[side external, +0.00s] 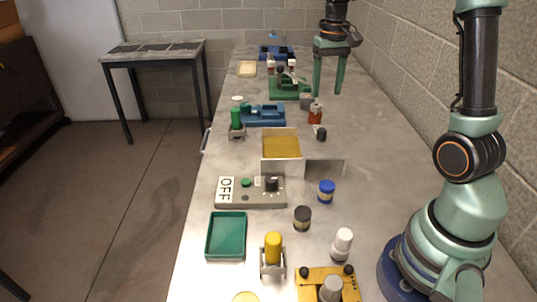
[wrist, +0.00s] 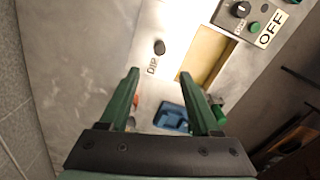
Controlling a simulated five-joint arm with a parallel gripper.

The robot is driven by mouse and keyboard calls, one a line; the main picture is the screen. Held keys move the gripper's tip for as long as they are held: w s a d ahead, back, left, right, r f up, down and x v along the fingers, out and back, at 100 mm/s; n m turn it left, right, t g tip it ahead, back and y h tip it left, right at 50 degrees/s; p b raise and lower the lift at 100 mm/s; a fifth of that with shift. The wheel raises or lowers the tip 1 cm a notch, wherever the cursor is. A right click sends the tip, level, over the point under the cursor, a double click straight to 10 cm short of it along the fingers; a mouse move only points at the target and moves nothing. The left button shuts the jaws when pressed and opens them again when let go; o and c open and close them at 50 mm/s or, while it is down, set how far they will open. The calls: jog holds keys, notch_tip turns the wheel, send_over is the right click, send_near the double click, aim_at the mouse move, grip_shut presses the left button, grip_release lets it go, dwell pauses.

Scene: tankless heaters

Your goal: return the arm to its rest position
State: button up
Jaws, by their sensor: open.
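My gripper (side external: 327,92) hangs at the back right of the bench in the side external view, with its two green fingers pointing down. The fingers are apart and nothing shows between them. In the wrist view, my gripper (wrist: 159,75) also shows its two fingers spread wide, with bare bench and a dark knob beyond them. From the side, the fingertips look to be above the bench, behind an orange-red bottle (side external: 315,114). I cannot tell the exact height.
The grey bench (side external: 390,140) holds a yellow-floored box (side external: 283,167), an OFF control panel (side external: 262,192), a green tray (side external: 226,236), a blue device (side external: 264,115) and a green fixture (side external: 289,90). Several jars stand in front. The bench's right side is mostly clear. A wall (side external: 420,100) runs along the right.

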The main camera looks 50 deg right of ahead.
jog(key=s+a+r+n+t, duration=0.1)
jog(key=s+a+n+t, duration=0.1)
jog(key=s+a, duration=0.3)
jog(key=s+a+r+n+t, duration=0.2)
jog(key=s+a+n+t, duration=0.1)
jog(key=a, duration=0.9)
jog(key=shift+s+r+n+t, duration=0.3)
jog(key=shift+s+n, duration=0.2)
jog(key=shift+s, duration=0.35)
